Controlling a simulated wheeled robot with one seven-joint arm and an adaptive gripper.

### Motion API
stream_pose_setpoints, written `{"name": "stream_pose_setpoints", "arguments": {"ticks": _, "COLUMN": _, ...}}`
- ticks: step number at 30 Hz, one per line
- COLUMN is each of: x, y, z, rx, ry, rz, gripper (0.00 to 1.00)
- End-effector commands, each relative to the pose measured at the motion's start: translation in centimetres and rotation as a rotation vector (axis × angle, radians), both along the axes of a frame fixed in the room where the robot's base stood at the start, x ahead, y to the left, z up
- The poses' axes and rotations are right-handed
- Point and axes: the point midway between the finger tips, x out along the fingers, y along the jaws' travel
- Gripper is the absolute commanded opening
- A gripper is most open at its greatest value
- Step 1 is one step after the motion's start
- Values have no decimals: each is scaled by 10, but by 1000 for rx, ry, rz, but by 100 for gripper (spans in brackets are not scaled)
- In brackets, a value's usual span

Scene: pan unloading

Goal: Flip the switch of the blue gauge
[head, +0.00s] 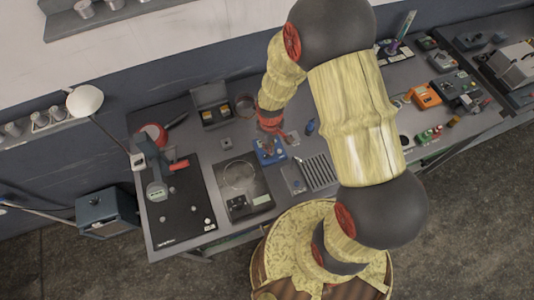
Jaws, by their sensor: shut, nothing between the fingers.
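The blue gauge (264,157) lies on the grey workbench (203,137), near the middle of the picture. My gripper (270,148) is shut and empty. Its fingertips are directly over the blue gauge and hide part of its top. I cannot tell whether they touch it. The switch of the gauge is too small and too covered to make out.
A scale-like device (258,199) and a slotted grey plate (319,172) are in front of the gauge. A small dark blue item (310,126) stands to its right. A black open box (210,103) is behind. A black mat (178,213) lies left.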

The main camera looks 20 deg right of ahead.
Motion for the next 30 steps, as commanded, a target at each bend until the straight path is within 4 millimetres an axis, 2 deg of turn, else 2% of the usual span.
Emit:
{"name": "stream_pose_setpoints", "arguments": {"ticks": 15, "x": 0, "y": 0, "z": 39, "rx": 0, "ry": 0, "rz": 0, "gripper": 0}}
{"name": "stream_pose_setpoints", "arguments": {"ticks": 30, "x": 0, "y": 0, "z": 41, "rx": 0, "ry": 0, "rz": 0, "gripper": 0}}
